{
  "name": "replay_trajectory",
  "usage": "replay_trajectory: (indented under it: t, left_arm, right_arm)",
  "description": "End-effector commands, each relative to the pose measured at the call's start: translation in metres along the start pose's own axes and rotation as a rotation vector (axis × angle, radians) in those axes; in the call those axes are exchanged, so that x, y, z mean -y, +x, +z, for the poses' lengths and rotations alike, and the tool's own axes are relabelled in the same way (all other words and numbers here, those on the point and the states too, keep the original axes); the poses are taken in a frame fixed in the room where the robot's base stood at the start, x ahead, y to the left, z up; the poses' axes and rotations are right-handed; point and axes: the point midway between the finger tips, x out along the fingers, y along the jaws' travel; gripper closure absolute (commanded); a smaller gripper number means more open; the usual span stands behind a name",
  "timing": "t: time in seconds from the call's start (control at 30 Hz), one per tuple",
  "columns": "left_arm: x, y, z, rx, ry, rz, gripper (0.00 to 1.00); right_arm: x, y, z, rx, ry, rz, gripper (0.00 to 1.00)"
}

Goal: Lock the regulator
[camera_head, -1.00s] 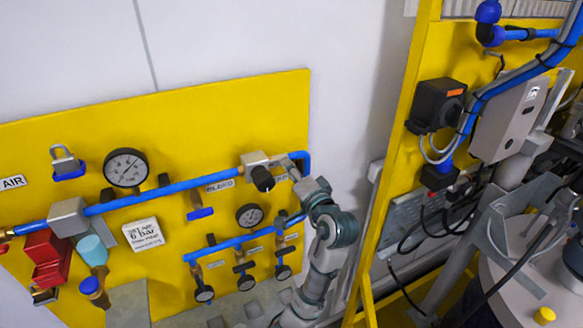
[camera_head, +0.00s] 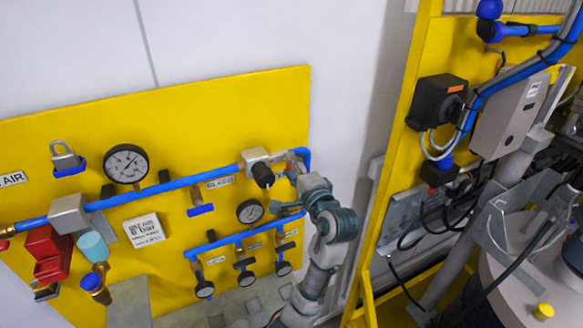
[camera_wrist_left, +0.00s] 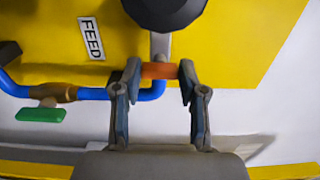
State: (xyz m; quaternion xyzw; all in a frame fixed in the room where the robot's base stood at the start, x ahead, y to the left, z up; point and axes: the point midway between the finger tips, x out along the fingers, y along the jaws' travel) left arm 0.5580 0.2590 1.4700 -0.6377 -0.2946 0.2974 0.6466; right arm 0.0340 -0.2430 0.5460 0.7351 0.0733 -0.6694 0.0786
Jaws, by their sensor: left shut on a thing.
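The regulator (camera_head: 255,160) has a grey body and a black knob (camera_head: 263,176) and sits on the blue pipe near the right end of the yellow panel. My left gripper (camera_head: 292,170) is just right of it. In the left wrist view, my left gripper (camera_wrist_left: 159,70) is shut on a small orange piece (camera_wrist_left: 159,71), with a finger at each end. This piece lies just below a black round knob (camera_wrist_left: 165,8) with a grey stem, likely the regulator's. Whether it joins the stem cannot be told. My right gripper is not in view.
A yellow frame (camera_head: 392,150) with cables stands right of my arm. A green valve handle (camera_wrist_left: 40,115) shows in the left wrist view.

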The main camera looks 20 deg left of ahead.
Motion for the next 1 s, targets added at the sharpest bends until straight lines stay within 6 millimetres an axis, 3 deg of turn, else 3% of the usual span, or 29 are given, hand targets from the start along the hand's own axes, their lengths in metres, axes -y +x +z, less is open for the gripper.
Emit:
replay_trajectory:
  t: [0.27,0.3,0.4,0.77,1.0]
  left_arm:
    - [-0.003,0.0,-0.002,-0.003,0.006,0.005,0.93]
    - [-0.003,0.0,-0.002,-0.003,0.006,0.005,0.54]
    - [-0.003,0.0,-0.001,-0.002,0.005,0.005,0.33]
    - [-0.001,-0.006,0.0,-0.002,0.001,0.002,0.33]
    - [-0.002,-0.05,-0.002,-0.005,0.002,0.004,0.33]
  right_arm:
    - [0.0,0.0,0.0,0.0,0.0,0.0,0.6]
    - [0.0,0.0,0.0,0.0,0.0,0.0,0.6]
    - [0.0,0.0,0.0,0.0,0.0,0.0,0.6]
    - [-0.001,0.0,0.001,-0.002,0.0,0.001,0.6]
    - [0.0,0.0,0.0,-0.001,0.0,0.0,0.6]
